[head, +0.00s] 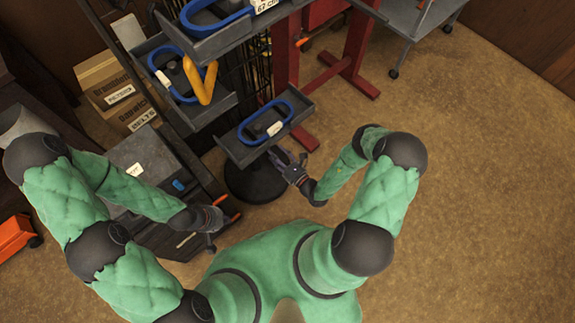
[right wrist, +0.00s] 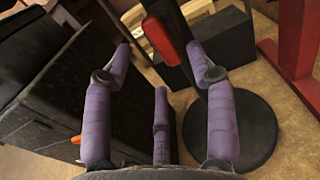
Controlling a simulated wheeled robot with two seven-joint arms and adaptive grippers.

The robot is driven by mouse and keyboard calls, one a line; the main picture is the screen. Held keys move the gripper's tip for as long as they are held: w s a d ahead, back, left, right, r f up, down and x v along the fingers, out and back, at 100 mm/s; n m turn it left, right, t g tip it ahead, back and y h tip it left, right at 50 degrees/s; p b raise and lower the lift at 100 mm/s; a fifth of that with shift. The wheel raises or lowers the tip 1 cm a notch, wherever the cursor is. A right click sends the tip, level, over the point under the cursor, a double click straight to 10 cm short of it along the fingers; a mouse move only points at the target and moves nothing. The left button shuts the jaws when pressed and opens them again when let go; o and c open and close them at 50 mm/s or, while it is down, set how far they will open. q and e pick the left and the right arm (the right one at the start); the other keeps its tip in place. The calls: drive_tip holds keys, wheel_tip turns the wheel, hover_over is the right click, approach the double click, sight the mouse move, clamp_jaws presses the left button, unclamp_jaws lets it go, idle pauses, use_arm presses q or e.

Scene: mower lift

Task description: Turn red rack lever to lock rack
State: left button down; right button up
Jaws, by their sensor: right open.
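A red lever (right wrist: 160,40) shows in the right wrist view, tilted, beside a dark upright post. My right gripper (right wrist: 165,55) is open, with its fingers spread either side of the lever's line of sight; I see no contact. In the head view this right gripper (head: 283,160) is at the front edge of the lowest tray, and I cannot make out the red lever there. My left gripper (head: 213,228) is low at the left, beside an orange-red handle (head: 232,217); its fingers are too small to judge.
The rack's lowest tray (head: 240,152) holds a blue ring (head: 277,106). A round black base (head: 262,188) stands below it. Red stand legs (head: 352,65) are behind, and a dark cabinet (head: 140,150) and cardboard boxes (head: 107,80) are at left. The floor at right is clear.

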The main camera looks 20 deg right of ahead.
drive_tip(key=v, duration=0.8)
idle(0.4)
drive_tip(key=s+a+r+n+g+y, duration=0.1)
drive_tip(key=s+a+n+g+y, duration=0.15)
drive_tip(key=a+g+y, duration=0.2)
drive_tip(key=s+a+r+n+g+y, duration=0.1)
drive_tip(key=a+n+g+y, duration=0.25)
drive_tip(key=a, duration=0.25)
drive_tip(key=s+a+n+g+h, duration=0.2)
drive_tip(key=s+n+g+h, duration=0.3)
drive_tip(key=s+n+g, duration=0.9)
drive_tip(key=w+d+r+n+t+h, duration=0.2)
drive_tip(key=w+d+n+t+h, duration=0.1)
drive_tip(key=w+n+t+h, duration=0.2)
drive_tip(key=w+n, duration=0.2)
drive_tip(key=n, duration=0.2)
drive_tip(key=shift+d+r, duration=0.3)
